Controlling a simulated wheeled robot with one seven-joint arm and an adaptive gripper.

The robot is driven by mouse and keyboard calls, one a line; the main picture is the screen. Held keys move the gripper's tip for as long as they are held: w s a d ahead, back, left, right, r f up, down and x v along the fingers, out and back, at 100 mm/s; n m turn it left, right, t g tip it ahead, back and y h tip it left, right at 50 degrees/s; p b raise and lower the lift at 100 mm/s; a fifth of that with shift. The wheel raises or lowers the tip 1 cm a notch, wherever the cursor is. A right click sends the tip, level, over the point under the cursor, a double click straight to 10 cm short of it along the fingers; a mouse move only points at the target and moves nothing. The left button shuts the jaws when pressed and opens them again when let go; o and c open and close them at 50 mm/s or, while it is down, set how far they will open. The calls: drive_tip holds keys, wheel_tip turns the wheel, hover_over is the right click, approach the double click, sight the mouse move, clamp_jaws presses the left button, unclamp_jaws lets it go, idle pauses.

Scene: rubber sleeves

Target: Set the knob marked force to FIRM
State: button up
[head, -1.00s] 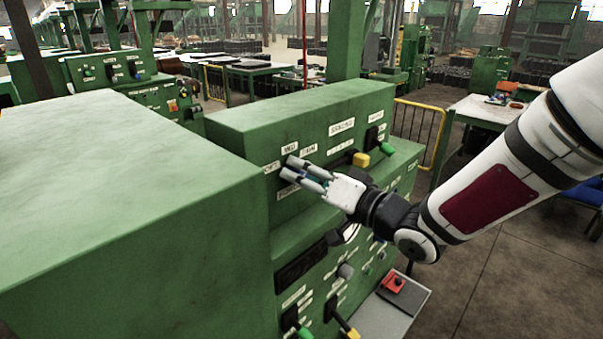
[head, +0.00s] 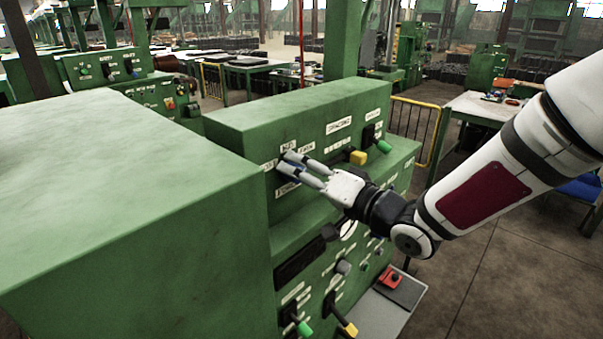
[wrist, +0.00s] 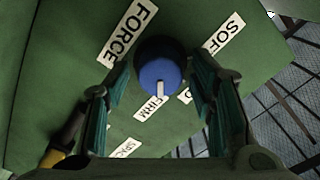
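The force knob (wrist: 160,75) is a round blue knob with a white pointer mark, centred in the wrist view. Its mark points down in that picture, towards the gap between the FIRM label (wrist: 152,107) and a label partly hidden behind the right finger. The FORCE label (wrist: 126,32) is at upper left and the soft label (wrist: 222,35), cut off by a finger, at upper right. My gripper (wrist: 160,62) is open, one finger on each side of the knob with visible gaps. In the head view my gripper (head: 282,161) is at the green panel's upper face.
The green machine (head: 230,125) has a yellow knob (head: 357,157) and a green one (head: 383,146) to the right of my gripper. More controls and a red button (head: 392,277) are below. A large green block (head: 120,200) fills the left.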

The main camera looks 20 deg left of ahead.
drive_tip(key=v, duration=1.2)
drive_tip(key=shift+f, duration=0.1)
